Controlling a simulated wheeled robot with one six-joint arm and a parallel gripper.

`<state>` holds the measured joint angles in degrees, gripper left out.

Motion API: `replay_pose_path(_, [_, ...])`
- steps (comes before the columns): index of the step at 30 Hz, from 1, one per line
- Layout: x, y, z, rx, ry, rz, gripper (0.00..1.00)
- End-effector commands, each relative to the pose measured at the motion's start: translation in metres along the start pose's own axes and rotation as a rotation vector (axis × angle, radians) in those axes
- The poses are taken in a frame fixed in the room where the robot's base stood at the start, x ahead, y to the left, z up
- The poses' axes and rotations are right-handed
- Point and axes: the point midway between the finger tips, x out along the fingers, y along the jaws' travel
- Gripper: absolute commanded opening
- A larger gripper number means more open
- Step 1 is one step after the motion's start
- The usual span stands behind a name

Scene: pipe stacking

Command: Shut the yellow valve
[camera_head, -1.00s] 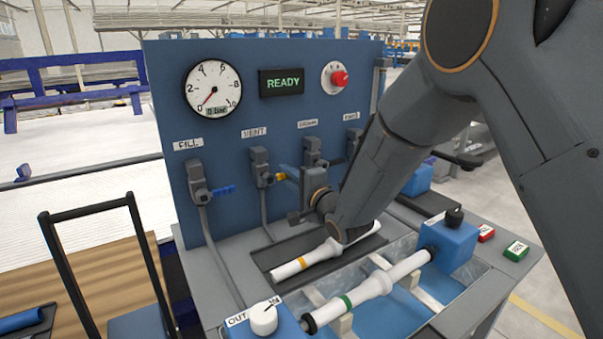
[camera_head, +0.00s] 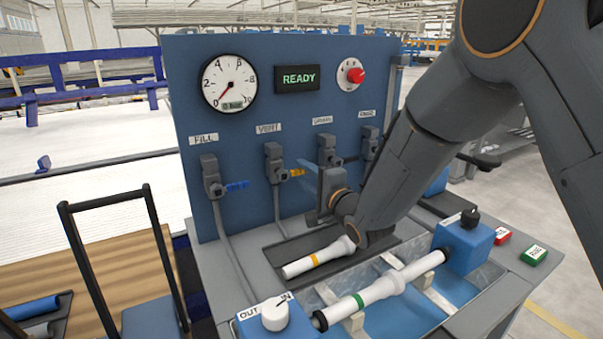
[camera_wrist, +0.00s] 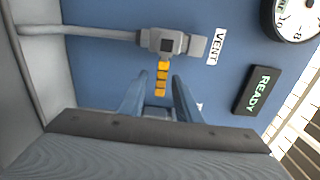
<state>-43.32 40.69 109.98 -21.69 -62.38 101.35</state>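The yellow valve (camera_head: 275,163) is the one under the VENT label on the blue panel. Its yellow handle (camera_head: 296,173) points sideways to the right in the head view. In the wrist view the yellow handle (camera_wrist: 162,78) points down the picture from the grey valve body (camera_wrist: 165,43). My gripper (camera_wrist: 160,80) is open, with one finger on each side of the handle's end and a gap visible on both sides. In the head view my gripper (camera_head: 312,178) is just right of the handle, its fingers small and partly unclear.
The FILL valve (camera_head: 211,177) with a blue handle is to the left; the DRAIN valve (camera_head: 327,150) is close behind my gripper. A white pipe with a yellow band (camera_head: 303,266) lies below. A gauge (camera_head: 229,83) and a READY display (camera_head: 297,79) are above.

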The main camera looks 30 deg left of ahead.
Motion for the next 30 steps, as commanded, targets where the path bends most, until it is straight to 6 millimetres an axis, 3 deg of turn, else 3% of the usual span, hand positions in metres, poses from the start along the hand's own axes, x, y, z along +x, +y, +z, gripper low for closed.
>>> replay_pose_path(6, [-0.037,0.0,-0.001,0.0,0.001,-0.001,0.3])
replay_pose_path(12, [-0.056,0.0,-0.001,-0.001,0.0,-0.001,0.3])
replay_pose_path(30, [-0.059,0.0,0.0,0.0,0.0,-0.001,0.3])
